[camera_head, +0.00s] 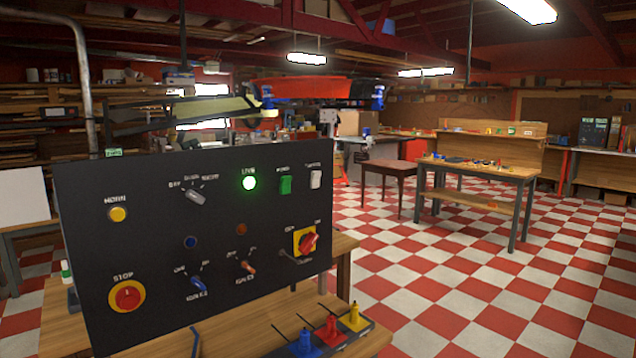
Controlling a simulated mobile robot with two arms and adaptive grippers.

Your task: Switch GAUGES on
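A black control panel (140,230) stands at the left on a wooden bench. The small labels above these two are too blurred to read surely, so I cannot tell which control is GAUGES. A green lamp marked LIVE (249,183) is lit. A grey selector (195,197) sits left of it. Neither gripper is in view.
A yellow HORN button (118,214) and a red STOP button (127,296) are on the panel's left. Blue, red (331,330) and yellow pieces stand on a dark tray in front. A workbench (478,172) stands farther back. The checkered floor at right is clear.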

